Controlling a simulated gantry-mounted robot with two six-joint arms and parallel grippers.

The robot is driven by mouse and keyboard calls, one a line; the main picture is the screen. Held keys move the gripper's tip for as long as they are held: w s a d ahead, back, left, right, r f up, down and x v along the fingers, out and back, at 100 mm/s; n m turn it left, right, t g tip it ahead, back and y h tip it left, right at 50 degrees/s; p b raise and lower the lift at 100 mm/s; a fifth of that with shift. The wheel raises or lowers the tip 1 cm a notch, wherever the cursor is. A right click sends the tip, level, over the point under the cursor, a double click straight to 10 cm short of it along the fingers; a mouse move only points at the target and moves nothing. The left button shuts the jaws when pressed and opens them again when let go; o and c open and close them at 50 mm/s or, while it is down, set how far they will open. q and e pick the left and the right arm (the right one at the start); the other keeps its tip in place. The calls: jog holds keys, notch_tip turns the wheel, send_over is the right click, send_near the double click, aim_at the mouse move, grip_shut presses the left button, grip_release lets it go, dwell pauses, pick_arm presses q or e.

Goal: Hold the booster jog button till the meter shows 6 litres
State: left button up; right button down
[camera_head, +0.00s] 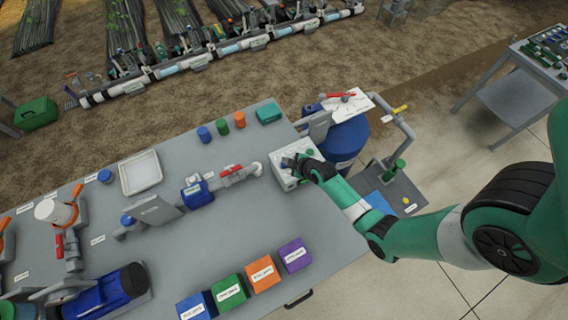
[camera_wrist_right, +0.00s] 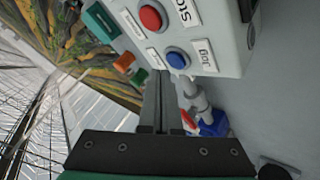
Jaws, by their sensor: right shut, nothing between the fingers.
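The pale control box (camera_head: 287,183) stands at the right end of the grey table. In the right wrist view its face (camera_wrist_right: 229,45) carries a blue button (camera_wrist_right: 177,59) beside a "Jog" label and a red button (camera_wrist_right: 149,17) near a "Stop" label. My right gripper (camera_head: 297,163) is at the box, shut and empty. In the right wrist view its fingertips (camera_wrist_right: 160,74) end close beside the blue button; I cannot tell whether they touch it. A blue meter-like body (camera_head: 197,194) sits on the pipe left of the box; no reading is legible. My left gripper is out of view.
A red-handled valve (camera_head: 232,172) is on the pipe near the box. Several small cups and a teal box (camera_head: 268,112) stand behind. Coloured labelled blocks (camera_head: 262,275) line the front edge. A blue drum (camera_head: 345,137) stands beyond the table's right end.

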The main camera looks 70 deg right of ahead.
jog(key=shift+f, duration=0.1)
jog(key=shift+f+b, duration=0.35)
jog(key=shift+b, duration=0.05)
jog(key=shift+f+b, duration=0.3)
jog(key=shift+f, duration=0.1)
dwell(7.1)
